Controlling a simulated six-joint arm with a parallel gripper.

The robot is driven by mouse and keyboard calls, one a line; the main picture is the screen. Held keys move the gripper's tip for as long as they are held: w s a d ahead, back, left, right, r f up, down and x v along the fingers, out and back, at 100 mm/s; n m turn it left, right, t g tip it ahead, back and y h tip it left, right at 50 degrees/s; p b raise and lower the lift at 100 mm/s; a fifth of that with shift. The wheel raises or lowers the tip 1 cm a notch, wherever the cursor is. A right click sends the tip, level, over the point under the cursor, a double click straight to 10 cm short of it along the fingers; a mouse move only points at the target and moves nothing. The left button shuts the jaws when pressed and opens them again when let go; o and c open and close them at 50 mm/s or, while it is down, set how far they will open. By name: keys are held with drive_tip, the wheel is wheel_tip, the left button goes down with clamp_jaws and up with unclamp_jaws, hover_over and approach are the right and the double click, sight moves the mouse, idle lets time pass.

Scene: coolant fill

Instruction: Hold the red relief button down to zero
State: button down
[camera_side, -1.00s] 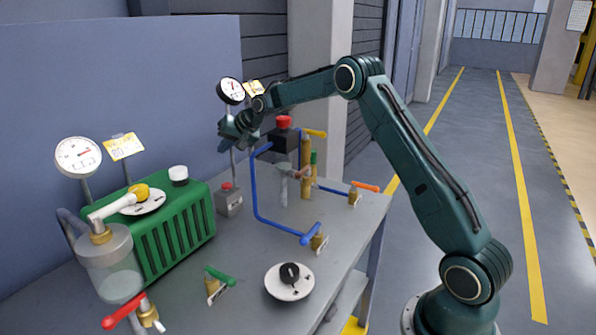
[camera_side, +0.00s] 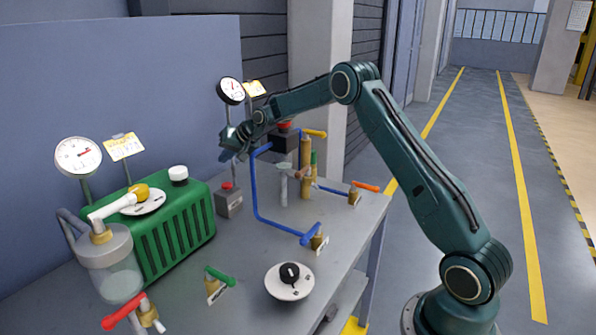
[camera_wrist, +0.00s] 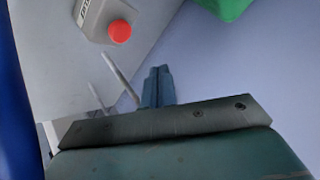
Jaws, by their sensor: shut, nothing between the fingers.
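The red button (camera_side: 227,186) sits on top of a small grey box (camera_side: 229,203) on the bench, right of the green unit. The red button also shows in the wrist view (camera_wrist: 119,31), at the upper left, with part of its grey box (camera_wrist: 92,18). My gripper (camera_side: 227,154) is above the red button in the side view, with a clear gap between them. In the wrist view my gripper (camera_wrist: 158,72) has its fingers together and empty, apart from the button and lower right of it. The button does not appear to be touched.
A round gauge (camera_side: 230,91) on a post stands close behind my gripper. A black box with a second red button (camera_side: 284,125) and a blue pipe (camera_side: 255,195) are to the right. The green unit (camera_side: 178,235) and another gauge (camera_side: 78,156) are at left.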

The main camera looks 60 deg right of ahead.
sight(229, 185)
drive_tip(key=shift+f, duration=2.9)
drive_tip(key=shift+f, duration=0.2)
drive_tip(key=shift+f, duration=0.25)
drive_tip(key=shift+f, duration=0.6)
idle(1.7)
drive_tip(key=shift+r, duration=0.2)
idle(1.8)
drive_tip(key=shift+r, duration=0.85)
